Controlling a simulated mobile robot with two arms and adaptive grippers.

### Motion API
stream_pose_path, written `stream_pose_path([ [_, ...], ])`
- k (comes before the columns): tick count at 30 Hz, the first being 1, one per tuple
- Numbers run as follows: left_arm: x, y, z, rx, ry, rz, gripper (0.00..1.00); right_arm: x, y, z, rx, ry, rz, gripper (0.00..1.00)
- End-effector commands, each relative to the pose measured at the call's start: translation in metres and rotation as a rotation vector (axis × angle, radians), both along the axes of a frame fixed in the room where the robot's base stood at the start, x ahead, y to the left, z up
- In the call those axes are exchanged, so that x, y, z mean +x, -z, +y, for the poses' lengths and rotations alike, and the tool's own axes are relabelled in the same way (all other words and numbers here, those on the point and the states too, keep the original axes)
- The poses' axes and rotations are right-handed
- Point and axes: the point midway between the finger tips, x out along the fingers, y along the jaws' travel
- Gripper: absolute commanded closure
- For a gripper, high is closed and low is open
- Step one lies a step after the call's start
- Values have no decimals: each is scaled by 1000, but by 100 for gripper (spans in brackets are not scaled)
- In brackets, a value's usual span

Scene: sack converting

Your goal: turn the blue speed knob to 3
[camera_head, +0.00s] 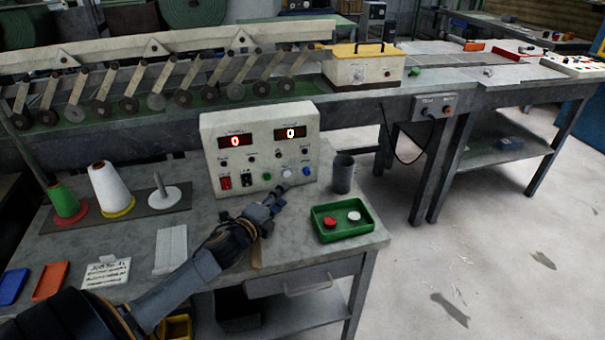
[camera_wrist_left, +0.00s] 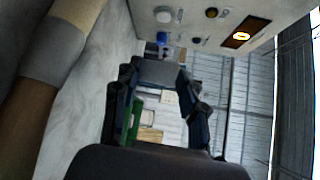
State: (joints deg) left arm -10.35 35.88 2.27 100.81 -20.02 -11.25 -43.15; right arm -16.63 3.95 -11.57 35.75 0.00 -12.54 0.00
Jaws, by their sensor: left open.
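The cream control box (camera_head: 212,145) stands on the bench with two red displays, each reading 0. The blue knob (camera_head: 306,171) is at the lower right of its front, right of a white knob (camera_head: 287,173). My left gripper (camera_head: 282,192) is just in front of the box, below and left of the blue knob, apart from it. In the left wrist view the blue knob (camera_wrist_left: 162,38) lies beyond the open fingers (camera_wrist_left: 155,76), which hold nothing. The knob's pointer and scale are too small to read. My right gripper is not in view.
A green tray (camera_head: 371,232) with a red and a white round piece sits right of my gripper. A dark grey cup (camera_head: 343,175) stands beside the box. Thread cones (camera_head: 110,188) stand at the left. The bench front between them is partly clear.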

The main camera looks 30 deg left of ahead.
Motion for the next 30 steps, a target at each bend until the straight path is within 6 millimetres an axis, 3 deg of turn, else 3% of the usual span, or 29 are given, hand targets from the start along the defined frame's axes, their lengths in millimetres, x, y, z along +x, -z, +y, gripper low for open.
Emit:
stream_pose_path([
  [8, 48, 2, 4, -2, -2, -3, 58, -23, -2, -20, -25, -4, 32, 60],
  [18, 103, 10, 9, -2, -1, -2, 58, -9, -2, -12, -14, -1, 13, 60],
  [24, 120, 13, 11, 0, -1, -1, 58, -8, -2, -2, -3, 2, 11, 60],
  [30, 125, 14, 11, 0, 0, -1, 58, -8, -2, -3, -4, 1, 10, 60],
])
